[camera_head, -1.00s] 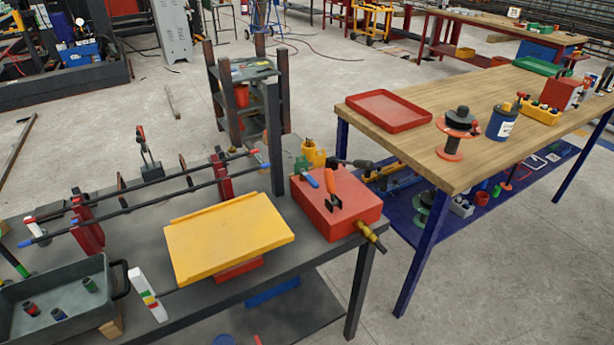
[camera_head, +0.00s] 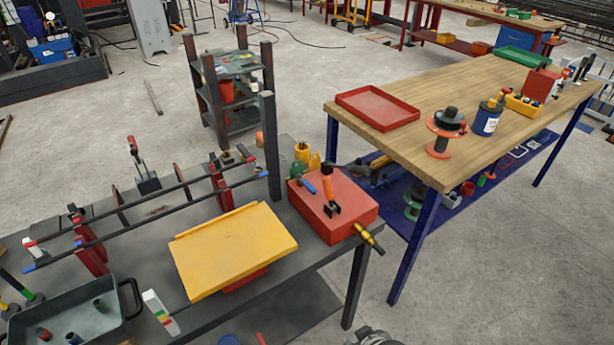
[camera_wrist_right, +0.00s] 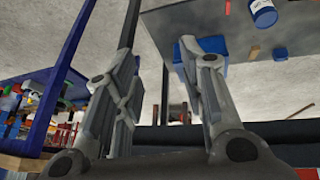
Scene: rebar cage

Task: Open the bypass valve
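A brass fitting with a yellow end (camera_head: 369,237), which looks like the valve, sticks out from the lower right side of a red box (camera_head: 345,222) on the dark bench. I cannot tell its handle position from here. An orange-handled tool (camera_head: 328,187) and a blue-handled one (camera_head: 306,186) lie on top of the box. My right gripper (camera_wrist_right: 160,50) is open and empty in the right wrist view, its two fingers well apart. A grey part at the bottom edge of the head view seems to be my right arm, below the valve. My left gripper is not in view.
A tilted yellow plate (camera_head: 235,250) stands left of the box. A grey tray (camera_head: 105,328) holds several small cylinders. A wooden-topped table (camera_head: 440,110) with a red tray (camera_head: 376,108) stands to the right. Clear floor lies in front of the benches.

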